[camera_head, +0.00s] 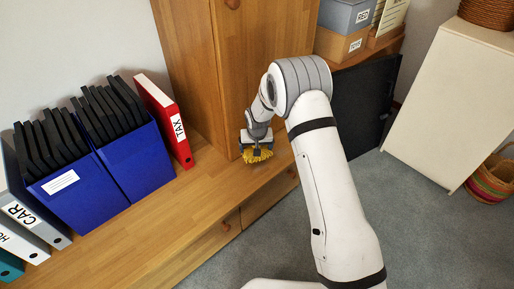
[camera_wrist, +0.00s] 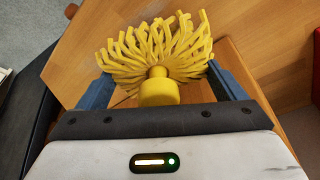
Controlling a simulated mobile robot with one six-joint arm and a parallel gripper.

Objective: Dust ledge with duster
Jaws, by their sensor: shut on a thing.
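The duster (camera_head: 257,155) has a yellow head of many soft strands. In the wrist view the duster (camera_wrist: 160,60) shows its strands fanned out and a round yellow base between the fingers. My gripper (camera_head: 257,138) is shut on the duster, with its two blue fingers (camera_wrist: 162,88) on either side of it. The wooden ledge (camera_head: 175,215) is the top of a low cabinet, and the duster is at its right part, beside the tall cabinet's foot. I cannot tell whether the strands touch the wood.
A red TAX binder (camera_head: 166,122) and blue file boxes (camera_head: 135,160) stand on the ledge to the left. The tall wooden cabinet (camera_head: 215,70) rises behind my gripper. A dark panel (camera_head: 365,100) stands to the right. The ledge's front strip is clear.

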